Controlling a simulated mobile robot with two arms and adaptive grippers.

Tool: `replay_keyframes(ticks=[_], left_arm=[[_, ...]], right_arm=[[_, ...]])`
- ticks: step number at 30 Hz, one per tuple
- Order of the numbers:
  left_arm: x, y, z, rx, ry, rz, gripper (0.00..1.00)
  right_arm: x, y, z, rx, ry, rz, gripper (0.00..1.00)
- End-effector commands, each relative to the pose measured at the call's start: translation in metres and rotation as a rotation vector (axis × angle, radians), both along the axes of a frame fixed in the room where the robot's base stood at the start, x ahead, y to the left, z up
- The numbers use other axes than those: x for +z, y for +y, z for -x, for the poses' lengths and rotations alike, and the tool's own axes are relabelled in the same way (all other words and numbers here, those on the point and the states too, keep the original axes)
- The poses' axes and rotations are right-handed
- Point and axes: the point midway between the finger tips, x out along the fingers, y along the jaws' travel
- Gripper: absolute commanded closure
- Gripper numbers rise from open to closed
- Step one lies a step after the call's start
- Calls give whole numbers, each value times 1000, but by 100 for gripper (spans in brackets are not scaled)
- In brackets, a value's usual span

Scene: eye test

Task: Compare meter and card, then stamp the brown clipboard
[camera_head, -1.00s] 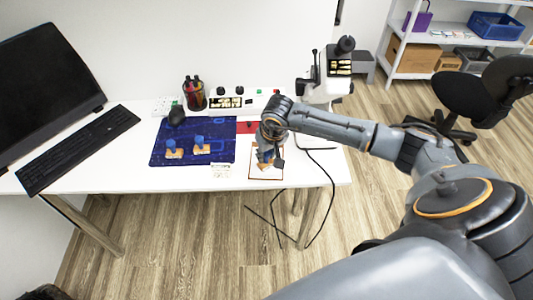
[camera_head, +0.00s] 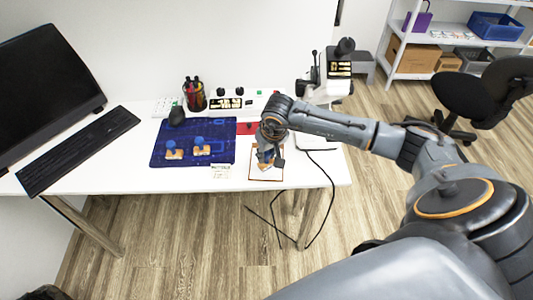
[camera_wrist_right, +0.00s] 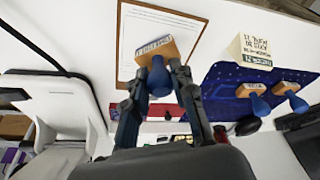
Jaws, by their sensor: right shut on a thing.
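My right gripper (camera_head: 267,157) is shut on a stamp with a blue handle and wooden block. In the right wrist view the fingers (camera_wrist_right: 163,78) grip the blue handle of this stamp (camera_wrist_right: 158,66). It is over the brown-edged clipboard (camera_head: 257,177) with white paper (camera_wrist_right: 172,24); I cannot tell whether it touches. A small white card (camera_head: 221,172) stands left of the clipboard, its print too small in the head view and upside down in the wrist view (camera_wrist_right: 252,46). The white meter box (camera_head: 249,102) stands at the back; its display is unreadable. My left gripper is out of view.
Two more stamps (camera_head: 174,152) (camera_head: 201,149) stand on the blue mat (camera_head: 187,132). A red item (camera_head: 246,127) lies behind the clipboard. A pen cup (camera_head: 194,96), keyboard (camera_head: 82,148) and monitor (camera_head: 42,88) are left. A white instrument (camera_head: 328,80) stands at the back right.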

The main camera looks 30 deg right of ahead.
Motion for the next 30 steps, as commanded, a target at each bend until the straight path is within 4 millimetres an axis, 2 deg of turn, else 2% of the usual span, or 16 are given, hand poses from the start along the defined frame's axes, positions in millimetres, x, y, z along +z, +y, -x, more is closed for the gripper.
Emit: replay_keyframes(ticks=[3, 19, 30], left_arm=[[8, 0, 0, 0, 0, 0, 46], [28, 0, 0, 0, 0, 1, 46], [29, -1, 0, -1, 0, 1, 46]], right_arm=[[14, 0, -1, 0, -4, 0, 95], [58, 0, -2, -1, -7, -1, 95], [61, 0, -2, -1, -6, 0, 95]])
